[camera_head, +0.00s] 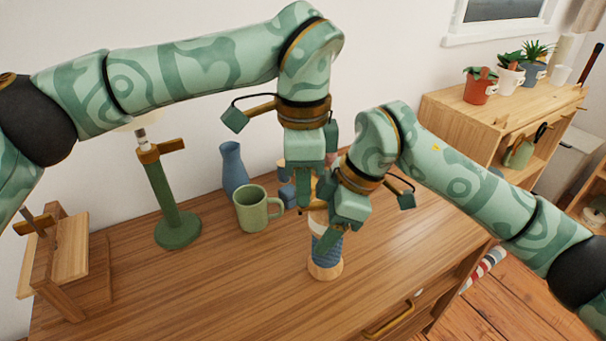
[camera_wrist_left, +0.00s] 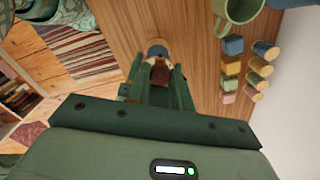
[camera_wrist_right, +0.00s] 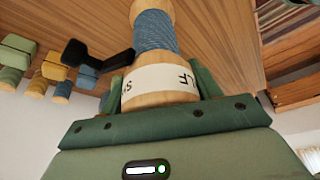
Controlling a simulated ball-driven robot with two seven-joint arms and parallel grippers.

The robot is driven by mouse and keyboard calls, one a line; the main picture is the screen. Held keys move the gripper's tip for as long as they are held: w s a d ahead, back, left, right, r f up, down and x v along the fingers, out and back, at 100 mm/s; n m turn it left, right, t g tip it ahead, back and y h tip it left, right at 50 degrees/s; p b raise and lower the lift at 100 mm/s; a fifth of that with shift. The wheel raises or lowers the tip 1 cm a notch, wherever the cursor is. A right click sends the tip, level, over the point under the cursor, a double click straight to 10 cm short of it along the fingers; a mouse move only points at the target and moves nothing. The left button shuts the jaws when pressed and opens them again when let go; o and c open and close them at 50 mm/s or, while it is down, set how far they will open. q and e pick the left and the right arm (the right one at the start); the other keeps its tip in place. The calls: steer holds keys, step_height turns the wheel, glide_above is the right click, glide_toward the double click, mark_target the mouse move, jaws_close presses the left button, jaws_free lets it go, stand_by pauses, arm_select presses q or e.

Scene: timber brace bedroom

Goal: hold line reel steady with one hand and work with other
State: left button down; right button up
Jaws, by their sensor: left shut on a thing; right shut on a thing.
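The line reel (camera_head: 325,262) stands upright on the wooden desk, with pale wooden ends and blue line around its middle. In the right wrist view the reel (camera_wrist_right: 155,32) also shows a white lettered band. My right gripper (camera_head: 327,232) is shut on the reel's upper part, its fingers on both sides of the band. My left gripper (camera_head: 318,188) is above the reel, shut on a small reddish-brown piece (camera_wrist_left: 160,74). How that piece joins the reel is hidden. A black angled part (camera_wrist_right: 95,58) sits beside the reel in the right wrist view; I cannot tell what it belongs to.
A green mug (camera_head: 252,210) and a blue vase (camera_head: 234,168) stand behind and left of the reel. Several small colored spools (camera_wrist_left: 232,68) stand near the mug. A green post stand (camera_head: 175,220) and a wooden rack (camera_head: 65,250) are farther left. The desk's front is clear.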

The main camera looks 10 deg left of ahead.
arm_select(q)
steer(key=shift+s+d+n, duration=0.25)
steer(key=shift+s+n, duration=0.1)
steer(key=shift+n, duration=0.8)
steer(key=shift+s+d+n, duration=0.3)
steer(key=shift+s+n, duration=0.1)
steer(key=shift+n, duration=0.8)
steer(key=shift+s+d+n, duration=0.25)
steer(key=shift+s+n, duration=0.1)
steer(key=shift+n, duration=0.8)
steer(key=c, duration=1.2)
jaws_free()
